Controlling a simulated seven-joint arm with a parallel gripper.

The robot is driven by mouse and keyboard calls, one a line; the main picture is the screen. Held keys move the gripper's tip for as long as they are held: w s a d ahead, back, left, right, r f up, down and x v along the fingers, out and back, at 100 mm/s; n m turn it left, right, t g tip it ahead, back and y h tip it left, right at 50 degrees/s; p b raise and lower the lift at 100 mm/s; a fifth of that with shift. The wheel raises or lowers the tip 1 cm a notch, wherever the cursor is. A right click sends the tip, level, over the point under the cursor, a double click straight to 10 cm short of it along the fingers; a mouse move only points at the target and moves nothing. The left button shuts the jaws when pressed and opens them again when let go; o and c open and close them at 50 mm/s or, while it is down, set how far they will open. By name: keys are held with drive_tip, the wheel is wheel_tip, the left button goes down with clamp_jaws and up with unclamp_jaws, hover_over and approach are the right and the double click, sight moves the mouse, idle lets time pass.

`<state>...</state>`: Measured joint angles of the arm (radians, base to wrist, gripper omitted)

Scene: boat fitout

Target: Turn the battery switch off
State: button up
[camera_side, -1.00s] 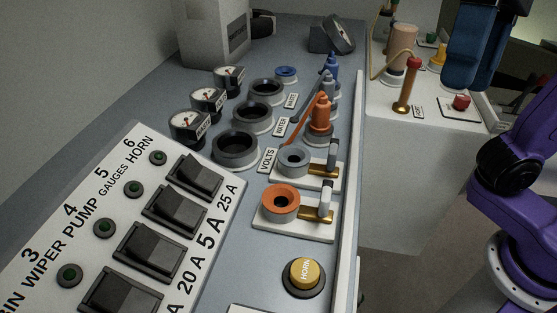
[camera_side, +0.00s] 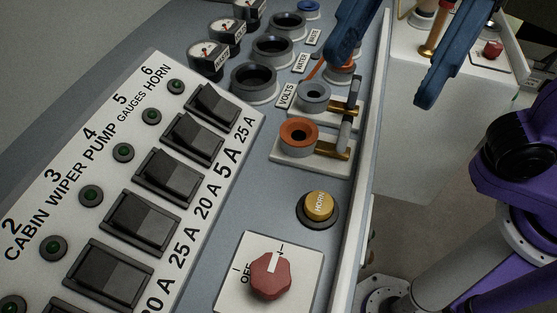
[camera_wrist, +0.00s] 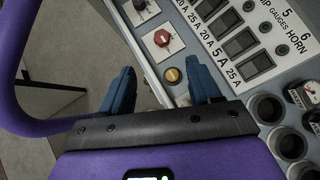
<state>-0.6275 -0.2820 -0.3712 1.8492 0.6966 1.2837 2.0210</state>
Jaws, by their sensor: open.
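The red switch knob (camera_side: 270,275) sits on a white plate (camera_side: 235,290) at the bottom of the side view. A white mark on the knob points up toward a partly hidden label ending in N; OFF is printed to its left. It also shows in the wrist view (camera_wrist: 162,38), beyond the fingertips. I take it as the battery switch. My gripper (camera_side: 380,82) is open and empty, with blue fingers above the right edge of the console, apart from the knob. In the wrist view my gripper (camera_wrist: 160,66) shows both fingers spread.
A yellow horn button (camera_side: 319,205) lies between the knob and two levered sockets, one with an orange ring (camera_side: 298,135). Several black rocker switches (camera_side: 142,222) line the left panel. A black knob (camera_wrist: 139,8) stands beyond the red one. A raised rim (camera_side: 362,170) edges the console.

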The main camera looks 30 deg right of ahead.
sight(272, 271)
drive_tip(key=x, duration=0.6)
drive_tip(key=f+x, duration=0.1)
drive_tip(key=x, duration=0.6)
drive_tip(key=d+x, duration=0.1)
drive_tip(key=x, duration=0.5)
drive_tip(key=shift+w+f, duration=0.25)
drive_tip(key=shift+w, duration=0.05)
drive_tip(key=c, duration=1)
